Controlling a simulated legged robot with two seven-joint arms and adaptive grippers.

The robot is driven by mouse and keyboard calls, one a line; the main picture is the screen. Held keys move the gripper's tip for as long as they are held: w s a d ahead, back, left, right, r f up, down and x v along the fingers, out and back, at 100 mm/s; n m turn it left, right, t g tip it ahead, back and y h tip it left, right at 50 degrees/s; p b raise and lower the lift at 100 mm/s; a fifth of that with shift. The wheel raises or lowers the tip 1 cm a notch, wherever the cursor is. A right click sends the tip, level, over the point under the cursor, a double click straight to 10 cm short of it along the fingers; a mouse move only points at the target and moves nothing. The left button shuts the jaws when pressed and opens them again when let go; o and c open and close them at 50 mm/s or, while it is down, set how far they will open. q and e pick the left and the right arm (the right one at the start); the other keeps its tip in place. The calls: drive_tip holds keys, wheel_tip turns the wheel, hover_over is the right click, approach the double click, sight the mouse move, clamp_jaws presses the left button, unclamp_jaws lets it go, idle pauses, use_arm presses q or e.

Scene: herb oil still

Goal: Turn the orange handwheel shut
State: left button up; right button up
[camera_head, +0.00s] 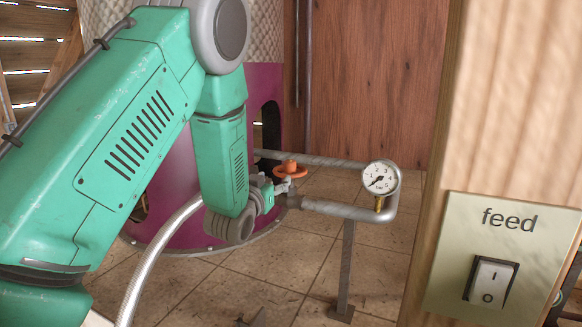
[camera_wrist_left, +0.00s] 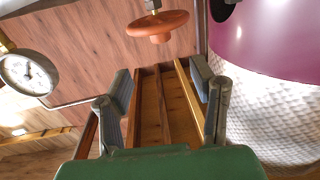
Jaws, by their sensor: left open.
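The orange handwheel (camera_head: 290,171) sits on the pipework in front of the magenta still, left of the pressure gauge. In the left wrist view the handwheel (camera_wrist_left: 157,26) is at the top centre, beyond the fingertips. My left gripper (camera_head: 279,186) is right beside the handwheel, just below and left of it in the head view. In the left wrist view the gripper (camera_wrist_left: 160,85) has its two fingers wide apart with nothing between them. The handwheel is not between the fingers. My right gripper is not in view.
A pressure gauge (camera_head: 380,178) stands on a pipe (camera_head: 335,207) with a support post (camera_head: 345,270). The magenta still (camera_head: 172,205) rises behind my left arm. A silver hose (camera_head: 160,250) curves below it. A wooden post with a feed switch (camera_head: 490,281) fills the right.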

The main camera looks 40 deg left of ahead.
sight(288, 167)
use_arm(q)
drive_tip(key=x, duration=1.3)
drive_tip(key=shift+w+a+f+p, duration=0.1)
drive_tip(key=shift+w+f+p, duration=0.1)
drive_tip(key=shift+w+p, duration=0.1)
drive_tip(key=shift+s, duration=0.1)
clamp_jaws()
